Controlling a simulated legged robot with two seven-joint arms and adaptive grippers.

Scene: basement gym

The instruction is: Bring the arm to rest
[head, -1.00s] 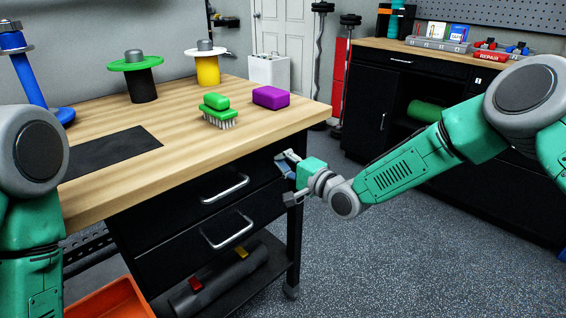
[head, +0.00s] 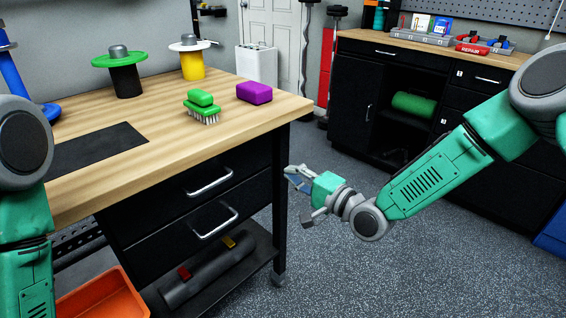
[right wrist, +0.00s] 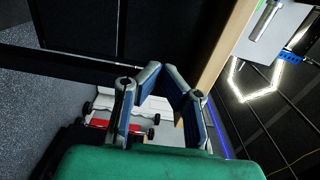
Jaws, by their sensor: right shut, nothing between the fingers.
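My right arm (head: 430,180) reaches in from the right in the head view. Its gripper (head: 297,178) is low, beside the workbench's front right leg and below the tabletop. It is shut and empty. In the right wrist view the blue-grey fingers (right wrist: 165,82) lean toward each other, with no object held. My left arm (head: 25,160) hangs at the left edge of the head view; its gripper is out of the picture.
A wooden-topped workbench (head: 170,160) with two drawers bears a green brush (head: 202,108), a purple block (head: 254,92) and spool-like stands. An orange bin (head: 100,295) is at lower left. A black cabinet (head: 355,95) stands behind. Open speckled floor (head: 330,275) lies below my right arm.

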